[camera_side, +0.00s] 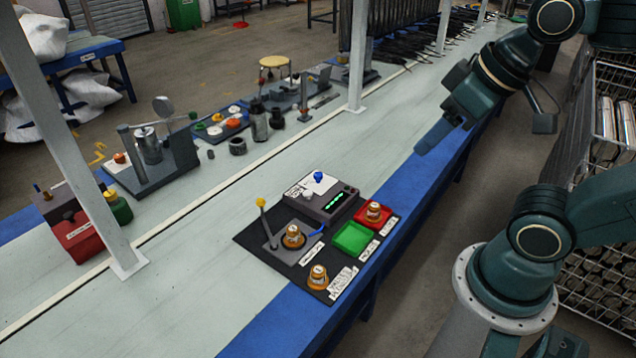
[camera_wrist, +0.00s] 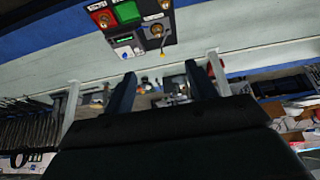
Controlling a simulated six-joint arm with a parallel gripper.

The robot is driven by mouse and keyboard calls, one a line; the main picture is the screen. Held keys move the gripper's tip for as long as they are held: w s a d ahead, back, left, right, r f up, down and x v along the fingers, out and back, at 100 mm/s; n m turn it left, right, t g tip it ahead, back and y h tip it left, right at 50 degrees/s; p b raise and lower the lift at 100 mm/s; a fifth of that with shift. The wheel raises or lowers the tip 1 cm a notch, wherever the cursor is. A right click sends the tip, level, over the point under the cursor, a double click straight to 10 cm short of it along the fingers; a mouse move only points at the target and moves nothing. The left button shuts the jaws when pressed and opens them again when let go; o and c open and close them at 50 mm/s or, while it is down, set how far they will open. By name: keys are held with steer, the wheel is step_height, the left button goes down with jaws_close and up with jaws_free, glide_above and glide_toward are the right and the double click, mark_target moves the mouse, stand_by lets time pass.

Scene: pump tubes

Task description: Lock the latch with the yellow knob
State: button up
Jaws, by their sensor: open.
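The latch lever with the yellow knob (camera_side: 261,202) stands up, tilted, from a grey fixture on a dark mat (camera_side: 252,238). Beside it a brass-coloured pump part (camera_side: 292,236) sits in the fixture, with a blue tube end at its right. In the wrist view the yellow knob (camera_wrist: 163,42) shows small near the top, beyond the fingers. My gripper (camera_side: 428,142) is up and to the right of the mat, over the bench's blue front edge, well apart from the knob. In the wrist view my gripper (camera_wrist: 162,82) has its two fingers spread, with nothing between them.
A grey device with a green display (camera_side: 325,196) and a blue knob stands behind the fixture. A green tray (camera_side: 355,238) and a red tray (camera_side: 373,214) lie right of it. Another brass part (camera_side: 318,276) is at the mat's front. A white post (camera_side: 125,255) stands left.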

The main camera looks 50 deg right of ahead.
steer(key=shift+c, duration=0.3)
steer(key=shift+c, duration=0.9)
steer(key=w+d+f+n+g+y, duration=0.1)
steer(key=w+f+n, duration=0.2)
steer(key=w, duration=1.1)
steer(key=w+d+f+n+g, duration=0.1)
steer(key=w+f+n, duration=0.15)
steer(key=w, duration=1.25)
steer(key=w+d+f+n, duration=0.1)
steer(key=w+f, duration=0.3)
steer(key=f, duration=0.5)
steer(key=w+d+f+n+y, duration=0.1)
steer(key=w+d+f+n, duration=0.1)
steer(key=w+f, duration=0.3)
steer(key=w+d+f+n+y, duration=0.1)
steer(key=w+f, duration=0.4)
steer(key=f, duration=0.9)
steer(key=shift+w+d+g, duration=0.15)
steer(key=shift+d+g, duration=0.2)
steer(key=shift+g, duration=0.05)
